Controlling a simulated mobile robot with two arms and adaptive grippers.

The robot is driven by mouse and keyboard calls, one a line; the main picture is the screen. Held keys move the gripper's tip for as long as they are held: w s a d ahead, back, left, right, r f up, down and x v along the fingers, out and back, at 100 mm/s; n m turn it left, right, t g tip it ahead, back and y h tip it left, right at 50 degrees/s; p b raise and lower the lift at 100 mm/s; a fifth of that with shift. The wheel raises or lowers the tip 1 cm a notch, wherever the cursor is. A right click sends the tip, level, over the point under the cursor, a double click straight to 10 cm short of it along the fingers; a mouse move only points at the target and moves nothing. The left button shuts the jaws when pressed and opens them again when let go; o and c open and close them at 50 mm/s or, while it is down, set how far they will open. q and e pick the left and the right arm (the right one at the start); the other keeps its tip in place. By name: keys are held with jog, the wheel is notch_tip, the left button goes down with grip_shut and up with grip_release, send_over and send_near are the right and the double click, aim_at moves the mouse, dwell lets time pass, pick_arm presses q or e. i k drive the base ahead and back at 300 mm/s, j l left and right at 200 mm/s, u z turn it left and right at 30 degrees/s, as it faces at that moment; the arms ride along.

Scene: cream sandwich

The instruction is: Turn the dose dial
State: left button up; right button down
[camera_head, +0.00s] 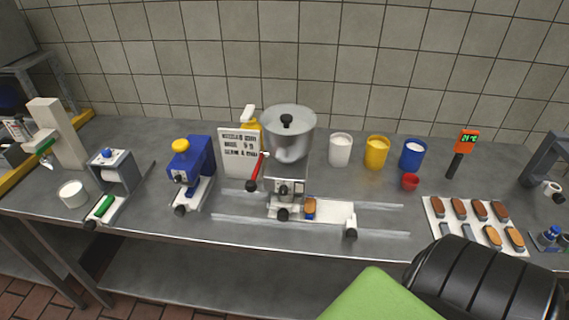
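A cream depositing machine with a steel hopper (289,132) stands in the middle of the steel table. Its small front block (290,189) carries dark round parts, and a black knob (283,214) sits low at its front. I cannot tell which of these is the dose dial, nor how it is turned. A lever with a red grip (257,174) sticks out at the machine's left. A brown biscuit in a blue holder (310,207) sits on the white slide below. Neither of my grippers is in view.
A white sign (240,153) stands left of the hopper. A blue device (191,161) and a grey press (111,172) stand farther left. White, yellow (377,153) and blue cups stand right. A white tray (437,214) holds several biscuits. A black ribbed shape fills the lower right.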

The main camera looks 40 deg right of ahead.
aim_at(283, 190)
jog(key=k+l+z, duration=0.15)
jog(key=z, duration=1)
